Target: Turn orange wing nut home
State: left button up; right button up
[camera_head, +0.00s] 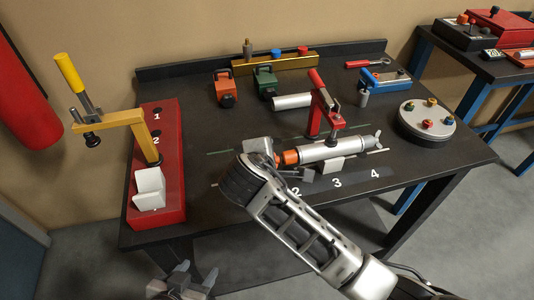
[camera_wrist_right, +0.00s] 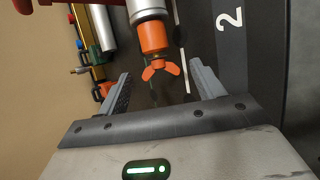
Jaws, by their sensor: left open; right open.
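The orange wing nut (camera_wrist_right: 160,70) sits at the end of an orange collar (camera_wrist_right: 153,38) on a silver cylinder (camera_wrist_right: 146,8) in the right wrist view. My right gripper (camera_wrist_right: 163,82) is open, one finger on each side of the nut, with visible gaps and no clear contact. In the head view the orange end (camera_head: 290,157) of the silver cylinder (camera_head: 325,150) shows just beyond my right gripper (camera_head: 281,160), whose wrist partly hides it. A red toggle clamp (camera_head: 320,105) stands over the cylinder. My left gripper (camera_head: 197,275) is open and empty, low in front of the table.
A red block (camera_head: 172,190) with a yellow-handled clamp (camera_head: 120,122) stands at the left. Red (camera_head: 224,88) and green (camera_head: 264,82) blocks, a blue fixture (camera_head: 385,80) and a round knobbed plate (camera_head: 427,120) stand farther back. Numbers mark the table's front strip.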

jog(key=shift+w+d+f, duration=0.1)
jog(key=shift+w+f, duration=0.15)
jog(key=shift+f, duration=0.05)
pick_arm(q)
jog(key=shift+w, duration=0.1)
